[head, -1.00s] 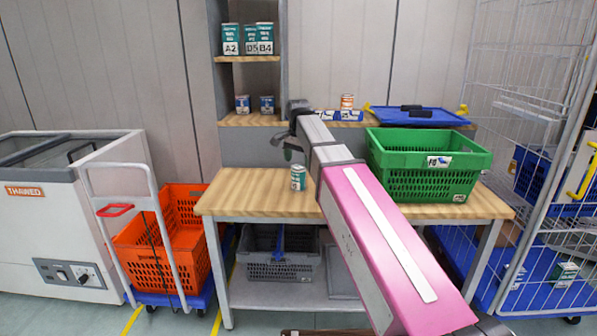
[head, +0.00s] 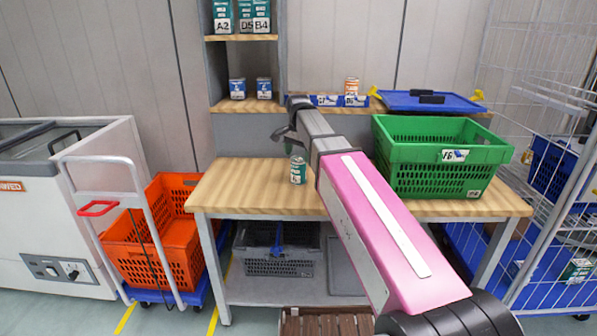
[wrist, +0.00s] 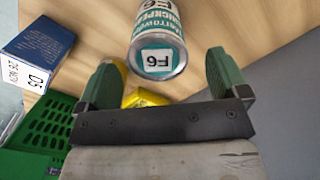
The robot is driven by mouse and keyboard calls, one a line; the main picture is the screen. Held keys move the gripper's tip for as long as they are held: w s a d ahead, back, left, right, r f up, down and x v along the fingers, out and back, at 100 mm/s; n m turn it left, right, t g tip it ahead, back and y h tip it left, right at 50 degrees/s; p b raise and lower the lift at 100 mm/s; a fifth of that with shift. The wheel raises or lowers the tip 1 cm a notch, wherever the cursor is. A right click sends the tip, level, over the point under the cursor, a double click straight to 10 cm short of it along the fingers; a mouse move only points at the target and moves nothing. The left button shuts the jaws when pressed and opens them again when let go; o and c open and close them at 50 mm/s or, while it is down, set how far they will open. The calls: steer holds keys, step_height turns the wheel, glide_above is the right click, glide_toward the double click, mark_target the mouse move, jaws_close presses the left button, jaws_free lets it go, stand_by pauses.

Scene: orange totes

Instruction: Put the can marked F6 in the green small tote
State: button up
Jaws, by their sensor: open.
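The F6 can (head: 298,171), white and green, stands upright on the wooden table, left of the tote. In the wrist view the can (wrist: 158,42) shows its F6 label, centred between and just beyond the fingertips. My gripper (head: 290,138) is open and empty, above and close to the can; its two green fingers (wrist: 165,68) are spread in the wrist view. I cannot tell whether they touch the can. The green tote (head: 430,154), with a white label on its rim, stands on the right part of the table. A green basket wall (wrist: 42,128) shows at left in the wrist view.
A blue box (wrist: 38,50) is at upper left in the wrist view. An orange tote (head: 150,250) on a cart stands left of the table, a wire cage (head: 545,150) right. The table's left part is clear.

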mark_target(298, 166)
steer(key=shift+s+f, duration=0.15)
steer(key=shift+f, duration=2.55)
steer(key=c, duration=1.3)
steer(key=shift+r, duration=0.15)
